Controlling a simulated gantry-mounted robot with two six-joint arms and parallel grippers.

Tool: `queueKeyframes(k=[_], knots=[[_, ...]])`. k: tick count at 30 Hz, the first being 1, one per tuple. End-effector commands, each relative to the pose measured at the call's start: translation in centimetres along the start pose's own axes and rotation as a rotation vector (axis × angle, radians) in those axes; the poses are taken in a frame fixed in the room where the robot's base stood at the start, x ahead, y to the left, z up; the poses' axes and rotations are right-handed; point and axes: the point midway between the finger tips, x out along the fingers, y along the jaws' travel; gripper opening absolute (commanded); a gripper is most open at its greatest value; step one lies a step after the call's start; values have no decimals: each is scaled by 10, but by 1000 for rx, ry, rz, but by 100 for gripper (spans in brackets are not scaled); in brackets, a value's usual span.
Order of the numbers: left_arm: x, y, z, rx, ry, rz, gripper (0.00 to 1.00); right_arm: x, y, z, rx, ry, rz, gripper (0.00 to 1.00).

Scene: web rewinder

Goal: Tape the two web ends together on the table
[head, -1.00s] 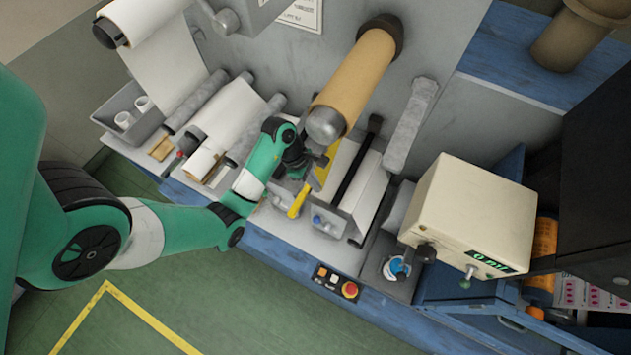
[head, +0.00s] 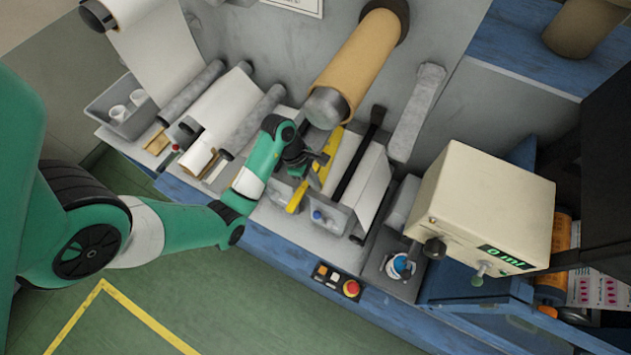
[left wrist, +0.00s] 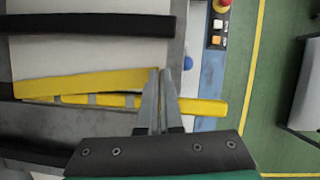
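A yellow tape strip (left wrist: 90,82) runs along the edge of a white web (left wrist: 85,55) in the left wrist view; it also shows in the head view (head: 335,144). My left gripper (left wrist: 161,74) has its fingers close together at the strip's right end and appears shut on it. A yellow bar with grey segments (left wrist: 205,106) lies beside the strip and passes behind the fingers; its near end shows in the head view (head: 296,197). In the head view my left gripper (head: 308,170) is over the splice table (head: 325,238). My right gripper is out of view.
A black bar (left wrist: 90,24) crosses the web. A brown roll (head: 362,62) overhangs the table close to my left gripper. A cream box with a display (head: 485,205) stands to the right. A button panel (head: 336,280) is on the front edge. A grey bin (head: 122,112) sits at left.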

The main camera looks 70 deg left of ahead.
Motion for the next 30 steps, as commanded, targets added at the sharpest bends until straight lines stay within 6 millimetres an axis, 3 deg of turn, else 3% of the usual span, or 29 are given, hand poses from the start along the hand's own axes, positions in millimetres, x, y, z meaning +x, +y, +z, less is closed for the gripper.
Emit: queueKeyframes(k=[17,23,30], knots=[[4,0,-2,0,0,-1,0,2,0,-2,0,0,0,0],[5,0,-2,0,0,-1,34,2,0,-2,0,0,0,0],[5,0,-2,0,0,0,36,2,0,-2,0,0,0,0]])
